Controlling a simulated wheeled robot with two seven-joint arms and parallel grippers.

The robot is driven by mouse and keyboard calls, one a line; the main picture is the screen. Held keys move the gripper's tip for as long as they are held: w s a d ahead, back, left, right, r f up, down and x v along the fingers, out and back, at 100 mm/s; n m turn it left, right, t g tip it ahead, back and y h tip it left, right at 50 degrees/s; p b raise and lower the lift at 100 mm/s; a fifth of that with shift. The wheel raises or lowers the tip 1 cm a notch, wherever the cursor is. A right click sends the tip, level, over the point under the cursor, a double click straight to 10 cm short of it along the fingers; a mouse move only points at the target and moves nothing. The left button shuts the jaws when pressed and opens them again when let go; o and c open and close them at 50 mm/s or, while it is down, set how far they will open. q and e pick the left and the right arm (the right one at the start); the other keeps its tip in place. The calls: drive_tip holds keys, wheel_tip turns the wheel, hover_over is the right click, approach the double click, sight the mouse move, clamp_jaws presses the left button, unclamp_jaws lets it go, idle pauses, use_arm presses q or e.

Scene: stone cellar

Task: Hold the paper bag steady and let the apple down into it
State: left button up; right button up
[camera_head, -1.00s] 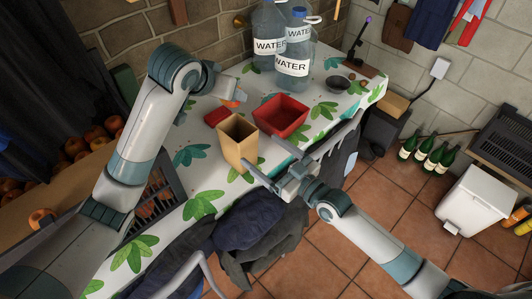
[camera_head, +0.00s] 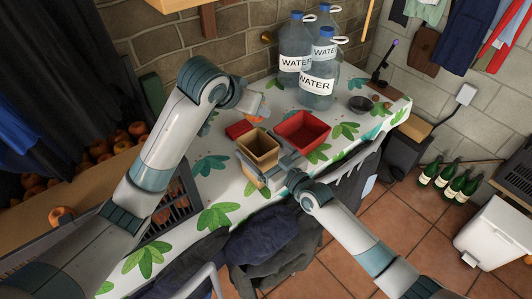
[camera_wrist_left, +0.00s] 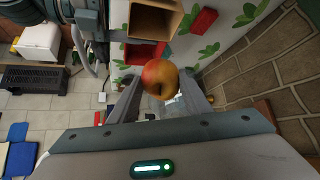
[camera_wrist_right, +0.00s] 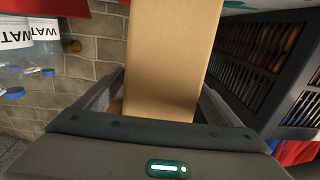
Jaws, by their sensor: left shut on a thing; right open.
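The tan paper bag (camera_head: 258,146) stands open-topped and upright on the table; it also shows in the left wrist view (camera_wrist_left: 152,20). My right gripper (camera_head: 268,166) is open at the bag's near side. In the right wrist view the bag (camera_wrist_right: 170,60) stands between its two spread fingers; I cannot tell whether they touch it. My left gripper (camera_head: 256,106) is shut on the red-orange apple (camera_wrist_left: 160,77), beyond the bag and apart from it. The apple is mostly hidden in the head view, with only a small part (camera_head: 263,112) showing.
A red open box (camera_head: 302,132) stands right of the bag, and a small red block (camera_head: 239,129) lies to its left. Water jugs (camera_head: 316,85) and a dark bowl (camera_head: 360,104) stand farther back. A dark crate (camera_head: 176,205) is at left. Clothes (camera_head: 265,235) hang at the table's front.

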sight(258, 160)
drive_tip(key=shift+w+a, duration=0.15)
drive_tip(key=shift+w, duration=0.05)
drive_tip(key=shift+c, duration=0.7)
drive_tip(key=c, duration=1)
use_arm(q)
drive_tip(key=shift+f, duration=0.2)
drive_tip(key=shift+w+d+f, duration=0.15)
drive_tip(key=shift+f, duration=1.7)
drive_tip(key=shift+w+d+f, duration=0.15)
drive_tip(key=shift+f, duration=1.65)
drive_tip(key=shift+c, duration=0.2)
drive_tip(key=shift+f, duration=0.25)
drive_tip(key=shift+f, duration=1.4)
